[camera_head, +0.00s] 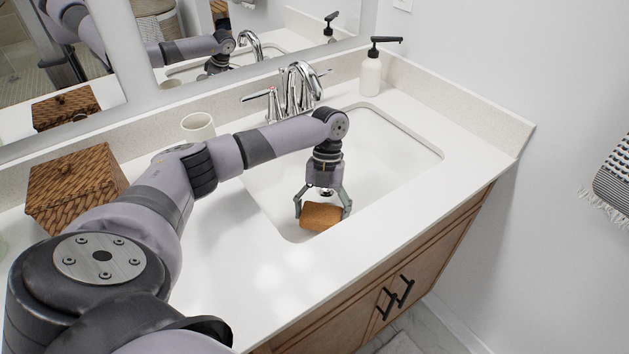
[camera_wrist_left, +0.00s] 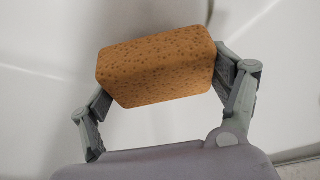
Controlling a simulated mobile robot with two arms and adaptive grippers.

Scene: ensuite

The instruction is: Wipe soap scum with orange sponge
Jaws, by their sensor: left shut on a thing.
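My left gripper (camera_head: 322,205) is shut on the orange sponge (camera_head: 321,217) and holds it over the front part of the white sink (camera_head: 392,168). In the left wrist view the sponge (camera_wrist_left: 157,66) sits between the two fingers of the gripper (camera_wrist_left: 160,82), slightly tilted. The white basin (camera_wrist_left: 50,100) shows behind it. I cannot tell whether the sponge touches the basin. No soap scum can be made out in either view. My right gripper is not in view.
A chrome faucet (camera_head: 296,90) stands behind the sink, with a white soap dispenser (camera_head: 371,74) to its right. A white cup (camera_head: 198,127) and a woven box (camera_head: 76,186) stand on the left of the counter (camera_head: 262,300). The front counter is clear.

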